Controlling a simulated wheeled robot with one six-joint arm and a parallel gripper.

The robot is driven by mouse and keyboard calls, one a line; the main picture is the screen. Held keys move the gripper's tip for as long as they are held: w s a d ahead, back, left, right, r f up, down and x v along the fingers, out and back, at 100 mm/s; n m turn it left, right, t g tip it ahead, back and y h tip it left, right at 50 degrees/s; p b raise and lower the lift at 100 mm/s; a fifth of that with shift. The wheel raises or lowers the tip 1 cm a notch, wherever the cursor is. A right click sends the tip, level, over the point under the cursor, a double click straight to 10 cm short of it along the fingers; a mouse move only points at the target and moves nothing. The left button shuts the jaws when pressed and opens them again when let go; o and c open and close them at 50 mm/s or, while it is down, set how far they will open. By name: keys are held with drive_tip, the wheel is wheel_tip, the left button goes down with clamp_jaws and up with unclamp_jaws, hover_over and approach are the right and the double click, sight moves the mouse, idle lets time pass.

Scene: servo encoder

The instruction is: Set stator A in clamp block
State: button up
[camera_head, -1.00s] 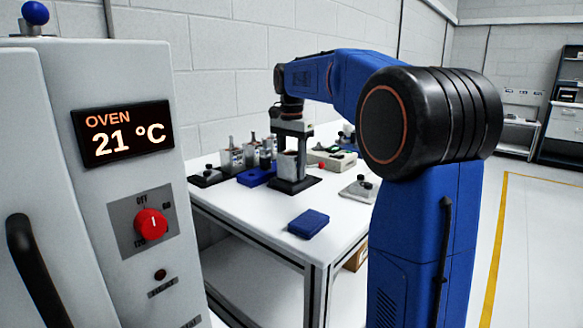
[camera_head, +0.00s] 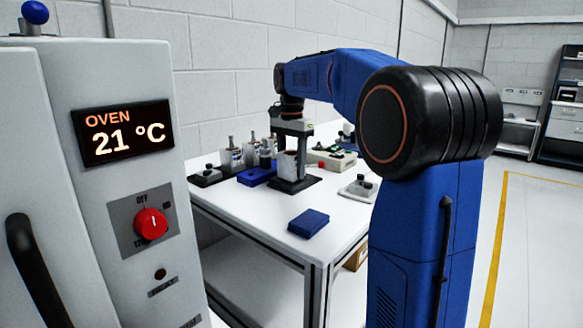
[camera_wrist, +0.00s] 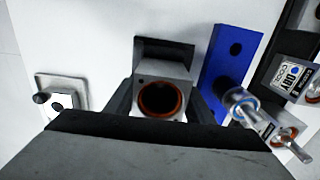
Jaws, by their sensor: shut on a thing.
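The stator (camera_head: 287,165) is a pale grey body. In the wrist view the stator (camera_wrist: 174,74) shows a round bore lined with a copper-coloured ring. My gripper (camera_head: 290,147) points down and is shut on it, with dark fingers (camera_wrist: 162,104) at both sides in the wrist view. The clamp block (camera_head: 302,158) is a dark upright on a black base, right at the stator. Its dark top (camera_wrist: 165,47) shows just beyond the stator in the wrist view. I cannot tell whether the stator rests fully in it. No letter is readable on the stator.
A blue fixture (camera_head: 257,177) and several metal parts stand left of the clamp. A grey plate with a black knob (camera_head: 359,190) stands right. A blue pad (camera_head: 308,223) lies at the front. The oven (camera_head: 120,190) stands near left. The table front (camera_head: 260,215) is mostly clear.

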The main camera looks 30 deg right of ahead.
drive_tip(key=shift+f, duration=0.25)
idle(0.4)
drive_tip(key=shift+r, duration=0.3)
idle(0.6)
drive_tip(key=o, duration=1.9)
drive_tip(key=shift+o, duration=0.2)
drive_tip(key=shift+r, duration=3.05)
